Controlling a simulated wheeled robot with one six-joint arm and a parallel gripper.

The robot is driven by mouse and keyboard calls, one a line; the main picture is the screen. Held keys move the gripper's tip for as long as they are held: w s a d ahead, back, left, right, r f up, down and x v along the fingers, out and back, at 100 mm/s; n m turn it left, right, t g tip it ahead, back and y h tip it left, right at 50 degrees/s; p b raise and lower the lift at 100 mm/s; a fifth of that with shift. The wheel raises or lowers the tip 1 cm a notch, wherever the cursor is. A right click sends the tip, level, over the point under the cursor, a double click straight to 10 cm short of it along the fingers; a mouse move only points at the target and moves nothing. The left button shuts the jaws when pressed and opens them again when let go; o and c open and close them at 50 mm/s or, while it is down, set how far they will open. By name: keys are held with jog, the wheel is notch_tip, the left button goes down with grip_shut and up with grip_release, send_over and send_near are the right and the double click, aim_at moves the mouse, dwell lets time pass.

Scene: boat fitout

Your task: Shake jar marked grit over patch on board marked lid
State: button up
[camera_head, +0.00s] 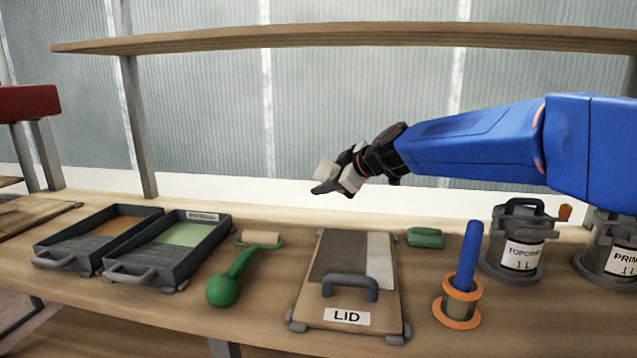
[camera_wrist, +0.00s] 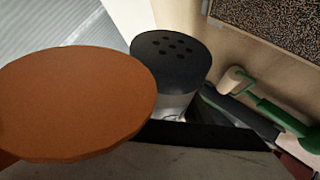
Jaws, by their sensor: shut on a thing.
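My gripper (camera_head: 343,178) is raised above the far edge of the bench, behind and above the board marked LID (camera_head: 393,316). It is shut on a jar (camera_wrist: 172,52) with a black cap pierced by several holes and a pale body. No marking on the jar is readable. In the head view it is small and hard to separate from the fingers. The board lies flat, with a dark brown patch (camera_head: 337,257) behind its grey handle and a pale strip at right. In the wrist view the patch (camera_wrist: 272,25) looks speckled.
Two trays (camera_head: 100,240) (camera_head: 172,243) and a green-handled roller (camera_head: 232,278) lie left of the board. A green block (camera_head: 425,237), a blue-handled tool in an orange-ringed holder (camera_head: 462,290) and lidded pots (camera_head: 517,250) stand right. A shelf (camera_head: 340,36) runs above. An orange disc (camera_wrist: 75,105) fills the wrist view's left.

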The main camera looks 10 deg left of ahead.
jog(key=shift+s+d+r, duration=0.1)
jog(key=shift+d+r, duration=0.1)
jog(key=shift+d, duration=0.6)
jog(key=shift+d+r, duration=0.2)
jog(key=shift+d, duration=0.55)
jog(key=shift+s+r, duration=0.4)
jog(key=shift+s, duration=0.5)
jog(key=shift+s+r, duration=0.35)
jog(key=shift+s, duration=7.7)
jog(key=w, duration=0.7)
jog(key=shift+w+a, duration=0.15)
jog(key=shift+a, duration=0.05)
jog(key=shift+w, duration=0.1)
